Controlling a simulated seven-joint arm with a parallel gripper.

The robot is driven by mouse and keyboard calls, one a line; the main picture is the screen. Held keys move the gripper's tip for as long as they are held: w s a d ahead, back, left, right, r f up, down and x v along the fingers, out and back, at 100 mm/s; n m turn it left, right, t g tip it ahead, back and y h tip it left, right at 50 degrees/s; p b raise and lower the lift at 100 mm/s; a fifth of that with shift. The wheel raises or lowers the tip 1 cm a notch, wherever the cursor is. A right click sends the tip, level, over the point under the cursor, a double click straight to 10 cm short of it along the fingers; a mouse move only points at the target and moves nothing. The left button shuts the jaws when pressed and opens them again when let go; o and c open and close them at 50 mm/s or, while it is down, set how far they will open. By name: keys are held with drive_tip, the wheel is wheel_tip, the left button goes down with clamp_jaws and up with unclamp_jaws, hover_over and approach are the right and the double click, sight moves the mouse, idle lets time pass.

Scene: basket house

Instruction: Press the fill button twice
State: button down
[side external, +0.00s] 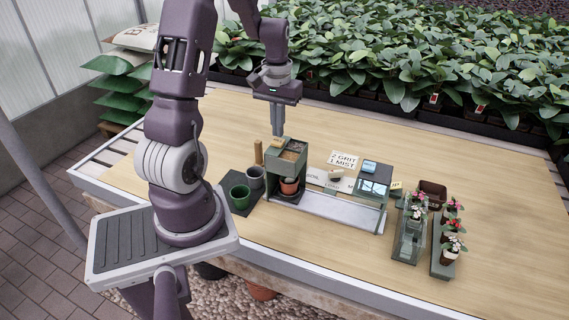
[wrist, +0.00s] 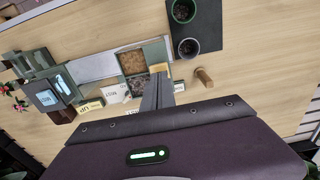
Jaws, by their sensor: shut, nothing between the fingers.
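My gripper (side external: 278,134) points down, its fingers shut and empty, close over the back of the green dispenser (side external: 287,151). In the wrist view the fingers (wrist: 157,82) reach toward a tan block (wrist: 158,68) at the dispenser's edge; I cannot tell whether they touch it. The dispenser's top has two bins, one brown (wrist: 131,62) and one speckled grey. A terracotta pot (side external: 290,186) stands under the dispenser. No button is clearly readable as the fill button. Small labels beside the fingers are partly hidden or too small to read.
A green pot (side external: 239,197) and grey pot (side external: 256,177) stand on a dark mat left of the dispenser, near a wooden peg (side external: 258,152). A "2 GRIT 1 MIST" card (side external: 344,158) lies behind. A misting booth (side external: 373,182) and potted flowers (side external: 453,246) are right.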

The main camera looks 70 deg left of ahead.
drive_tip(key=shift+f, duration=0.2)
drive_tip(key=shift+f, duration=0.9)
drive_tip(key=shift+r, duration=1.1)
drive_tip(key=shift+f, duration=0.1)
idle(0.4)
drive_tip(key=shift+f, duration=1.05)
drive_tip(key=shift+r, duration=1.15)
